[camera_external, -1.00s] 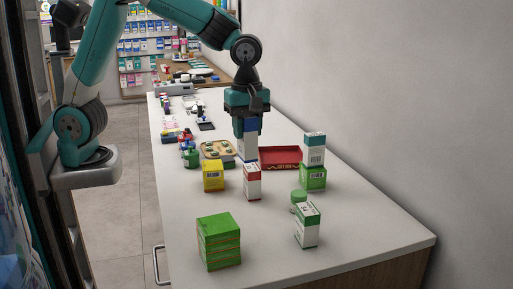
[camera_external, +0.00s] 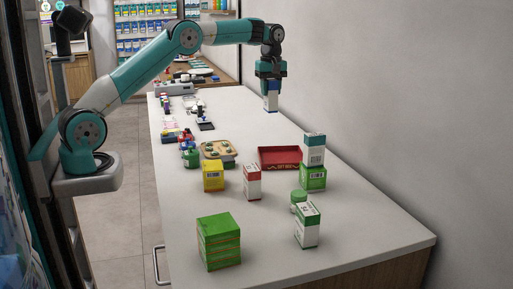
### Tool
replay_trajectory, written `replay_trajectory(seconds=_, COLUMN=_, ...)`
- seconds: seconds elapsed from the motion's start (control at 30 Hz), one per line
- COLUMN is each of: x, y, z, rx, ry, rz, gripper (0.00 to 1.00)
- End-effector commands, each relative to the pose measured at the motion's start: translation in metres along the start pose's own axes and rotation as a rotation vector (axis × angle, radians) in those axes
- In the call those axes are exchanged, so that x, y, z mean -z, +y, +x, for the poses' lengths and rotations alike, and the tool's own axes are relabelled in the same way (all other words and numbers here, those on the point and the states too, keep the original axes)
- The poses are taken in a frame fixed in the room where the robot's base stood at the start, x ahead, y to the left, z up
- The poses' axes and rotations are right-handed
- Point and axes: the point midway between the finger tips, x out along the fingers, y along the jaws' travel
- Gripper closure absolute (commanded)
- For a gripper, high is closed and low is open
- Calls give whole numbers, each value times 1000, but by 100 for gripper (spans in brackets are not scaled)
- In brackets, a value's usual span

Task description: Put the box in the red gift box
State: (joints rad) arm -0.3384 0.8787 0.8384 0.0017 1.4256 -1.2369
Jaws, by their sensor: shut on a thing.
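My gripper (camera_external: 271,82) is shut on a small white and blue box (camera_external: 271,101) and holds it upright. It is over the far right part of the counter, beyond the red gift box. I cannot tell exactly how high the held box is above the surface. The red gift box (camera_external: 280,167) is an open, shallow red tray with lettering on its front wall. It sits mid-counter, nearer the camera than my gripper.
A white and teal box stands on a green box (camera_external: 313,178) right beside the red gift box. A red and white box (camera_external: 252,196), a yellow box (camera_external: 213,182) and a tan tray (camera_external: 216,162) stand nearby. Green boxes (camera_external: 219,226) are stacked in front.

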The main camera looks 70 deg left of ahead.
Motion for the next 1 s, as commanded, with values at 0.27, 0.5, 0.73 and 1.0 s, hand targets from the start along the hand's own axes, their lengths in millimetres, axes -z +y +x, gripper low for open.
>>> replay_trajectory(seconds=0.27, x=10, y=-2, z=44, rx=6, ry=-2, rz=4, gripper=89)
replay_trajectory(seconds=0.5, x=9, y=-2, z=111, rx=5, ry=-2, rz=3, gripper=89)
replay_trajectory(seconds=0.73, x=10, y=-1, z=151, rx=0, ry=0, rz=3, gripper=89)
replay_trajectory(seconds=1.0, x=9, y=-1, z=177, rx=2, ry=-1, rz=3, gripper=89)
